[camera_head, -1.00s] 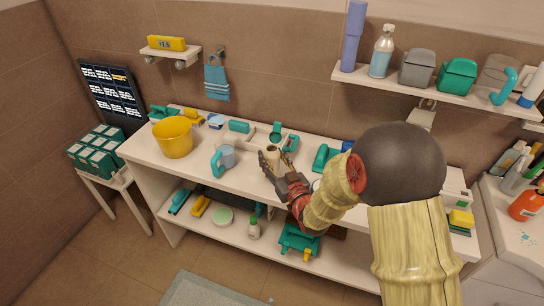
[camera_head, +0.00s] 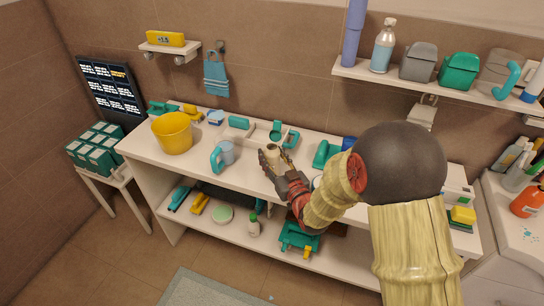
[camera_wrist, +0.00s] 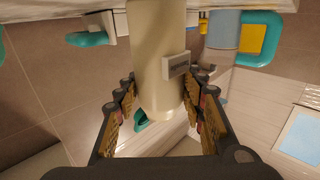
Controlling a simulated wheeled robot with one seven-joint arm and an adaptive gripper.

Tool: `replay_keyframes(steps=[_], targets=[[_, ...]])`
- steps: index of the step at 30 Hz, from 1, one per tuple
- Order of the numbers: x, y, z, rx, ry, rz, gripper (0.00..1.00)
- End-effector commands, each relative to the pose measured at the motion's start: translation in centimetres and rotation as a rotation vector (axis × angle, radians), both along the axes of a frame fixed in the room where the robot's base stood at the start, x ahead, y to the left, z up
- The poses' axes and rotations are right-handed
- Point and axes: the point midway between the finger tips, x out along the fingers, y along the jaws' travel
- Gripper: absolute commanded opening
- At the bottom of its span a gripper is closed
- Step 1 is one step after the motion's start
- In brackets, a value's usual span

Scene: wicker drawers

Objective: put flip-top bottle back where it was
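The cream, cylindrical bottle (camera_head: 272,152), which I take to be the flip-top bottle, is upright at the middle of the white counter (camera_head: 208,182). It also fills the centre of the wrist view (camera_wrist: 157,50), with a small grey label on its side. My gripper (camera_head: 270,163) is around it, with one finger on each side. In the wrist view my fingertips (camera_wrist: 160,92) close in against both sides of the bottle. The head view does not show clearly whether its base touches the counter.
A yellow bucket (camera_head: 172,134) and a blue-grey mug (camera_head: 226,154) stand to the left. Small teal items and a teal dispenser (camera_head: 325,154) sit along the back and right. A wall shelf (camera_head: 440,93) holds several containers above. A lower shelf (camera_head: 240,232) holds more items.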

Motion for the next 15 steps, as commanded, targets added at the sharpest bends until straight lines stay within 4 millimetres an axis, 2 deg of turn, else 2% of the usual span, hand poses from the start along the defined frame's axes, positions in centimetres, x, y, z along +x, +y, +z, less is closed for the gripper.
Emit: replay_keyframes(steps=[11,15], targets=[[0.0,0.0,0.02,0.0,0.0,0.0,0.61],[0.0,0.0,0.01,0.0,0.0,0.0,0.61]])
